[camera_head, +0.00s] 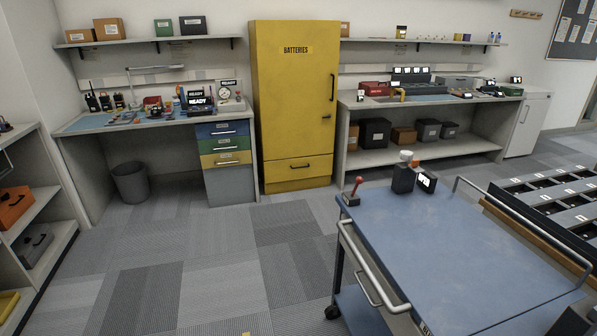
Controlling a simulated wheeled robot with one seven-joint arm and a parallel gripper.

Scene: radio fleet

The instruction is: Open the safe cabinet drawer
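A tall yellow cabinet (290,105) labelled "BATTERIES" stands against the back wall, between two workbenches. Its upper door is shut and has a long dark vertical handle (332,88) and a small dark latch (326,117) on the right side. Below the door is a wide yellow drawer (298,174) near the floor. The drawer is shut, its front flush with the cabinet. A dark horizontal handle (300,166) sits across its upper part. My gripper is not in view.
A blue-topped cart (450,250) with metal rails fills the right foreground. Left of the cabinet is a bench with blue, green, yellow and grey drawers (228,160) and a bin (130,183). Carpet (215,245) lies clear before the yellow cabinet. Shelving (50,245) stands at far left.

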